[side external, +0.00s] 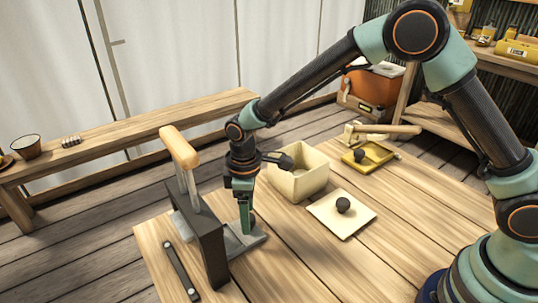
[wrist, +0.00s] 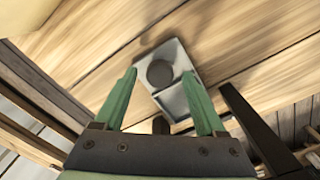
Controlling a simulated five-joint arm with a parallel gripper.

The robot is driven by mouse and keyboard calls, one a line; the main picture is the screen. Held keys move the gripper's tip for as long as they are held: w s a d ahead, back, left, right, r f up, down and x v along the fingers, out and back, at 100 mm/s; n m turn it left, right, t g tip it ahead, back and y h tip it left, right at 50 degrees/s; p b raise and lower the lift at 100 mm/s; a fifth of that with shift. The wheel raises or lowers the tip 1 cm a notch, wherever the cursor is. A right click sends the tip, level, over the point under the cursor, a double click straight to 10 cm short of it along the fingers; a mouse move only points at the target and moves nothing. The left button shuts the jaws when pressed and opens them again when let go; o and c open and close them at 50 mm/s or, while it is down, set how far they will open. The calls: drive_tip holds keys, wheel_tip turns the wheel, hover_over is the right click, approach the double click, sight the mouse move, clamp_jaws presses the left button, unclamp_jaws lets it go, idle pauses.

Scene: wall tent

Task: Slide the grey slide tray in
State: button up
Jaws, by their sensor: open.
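The grey slide tray (side external: 255,238) sticks out to the right from the base of a dark upright press frame (side external: 211,245) with a wooden-handled lever (side external: 179,147). In the wrist view the tray (wrist: 172,101) is a pale grey plate with a dark round spot (wrist: 160,73), either a recess or something in it. My gripper (side external: 246,230) points down over the tray's protruding part, close to the frame. In the wrist view my gripper (wrist: 159,74) is open, its green fingers on either side of the tray. Whether the fingers touch it I cannot tell.
A cream box (side external: 298,175) stands right behind my gripper. A cream plate with a dark ball (side external: 343,204) and a yellow tray (side external: 371,157) lie farther right. A dark bar (side external: 181,270) lies left of the press. The front middle of the table is clear.

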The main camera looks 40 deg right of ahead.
drive_tip(key=shift+f, duration=0.1)
clamp_jaws()
idle(1.4)
